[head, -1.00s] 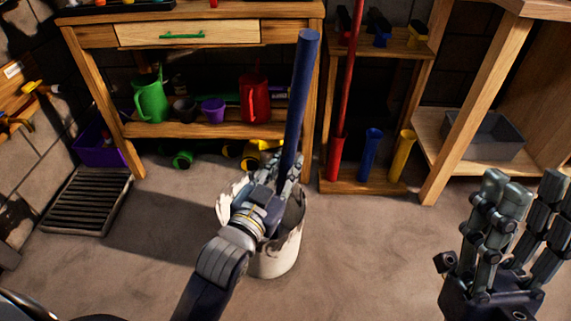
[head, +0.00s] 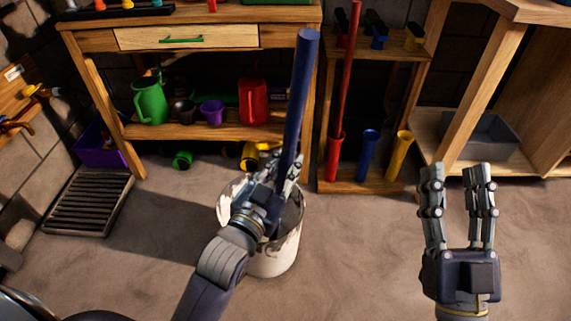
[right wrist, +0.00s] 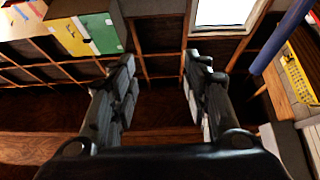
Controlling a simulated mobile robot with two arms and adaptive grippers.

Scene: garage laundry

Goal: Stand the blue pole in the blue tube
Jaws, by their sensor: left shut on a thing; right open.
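The blue pole (head: 299,92) stands nearly upright, leaning slightly right at its top. My left gripper (head: 280,178) is shut around its lower part, above a white bucket. The pole's lower end is hidden behind the hand and bucket rim. The blue tube (head: 367,155) stands empty on the low wooden rack, to the right of the pole, between a red tube and a yellow tube. My right gripper (head: 457,170) is open and empty, raised at the right in front of the rack. Its fingers also show in the right wrist view (right wrist: 158,75).
The white bucket (head: 277,255) stands on the floor. A red pole (head: 349,75) stands in the red tube (head: 334,157); the yellow tube (head: 400,155) is beside the blue one. A workbench (head: 215,131) with jugs stands behind. A grey bin (head: 485,138) sits on the right shelf.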

